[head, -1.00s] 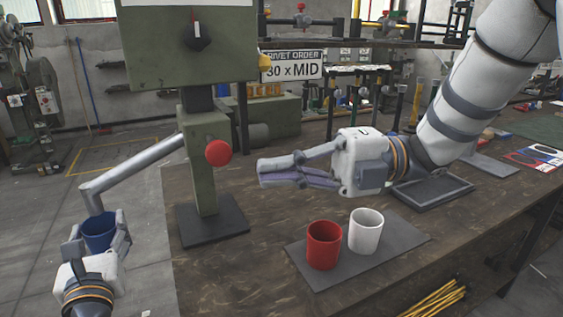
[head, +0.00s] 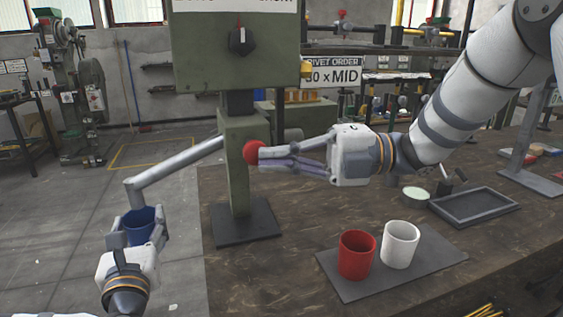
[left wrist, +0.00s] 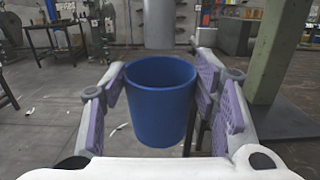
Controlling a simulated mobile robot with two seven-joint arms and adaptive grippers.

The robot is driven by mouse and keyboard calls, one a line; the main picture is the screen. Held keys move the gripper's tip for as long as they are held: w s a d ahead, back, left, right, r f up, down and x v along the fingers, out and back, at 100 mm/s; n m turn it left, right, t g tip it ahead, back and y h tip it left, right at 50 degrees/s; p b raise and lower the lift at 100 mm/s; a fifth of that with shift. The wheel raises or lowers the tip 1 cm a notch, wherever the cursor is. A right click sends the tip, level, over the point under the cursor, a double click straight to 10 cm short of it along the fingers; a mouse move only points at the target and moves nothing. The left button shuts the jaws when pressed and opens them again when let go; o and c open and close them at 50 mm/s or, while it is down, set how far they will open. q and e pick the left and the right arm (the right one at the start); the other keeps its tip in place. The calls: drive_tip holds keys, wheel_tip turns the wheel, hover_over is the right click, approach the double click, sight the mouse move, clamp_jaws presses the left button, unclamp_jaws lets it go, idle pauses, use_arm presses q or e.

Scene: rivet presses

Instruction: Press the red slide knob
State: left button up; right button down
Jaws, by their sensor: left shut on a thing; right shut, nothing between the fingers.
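The red slide knob (head: 254,152) is a round ball on the side of the green press column (head: 237,190). My right gripper (head: 262,160) has its fingers closed and empty, with the tips at the knob's right side; they overlap its edge in the head view, and I cannot tell if they touch. My left gripper (head: 146,228) is shut on a blue cup (head: 139,226), held upright below the end of the press's grey spout pipe (head: 175,168). The blue cup (left wrist: 160,98) also shows between the purple finger pads in the left wrist view.
A red cup (head: 356,256) and a white cup (head: 400,246) stand on a dark mat (head: 340,284) on the table. A sign (head: 333,75) reads "RIVET ORDER 30 x MID". A black dial (head: 242,40) is on the press head. An empty dark tray (head: 473,205) lies at right.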

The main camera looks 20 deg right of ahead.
drive_tip(key=shift+w, duration=0.95)
drive_tip(key=shift+s, duration=0.1)
drive_tip(key=s+d, duration=0.6)
drive_tip(key=d, duration=0.3)
drive_tip(key=shift+s+d, duration=0.2)
drive_tip(key=shift+d, duration=0.2)
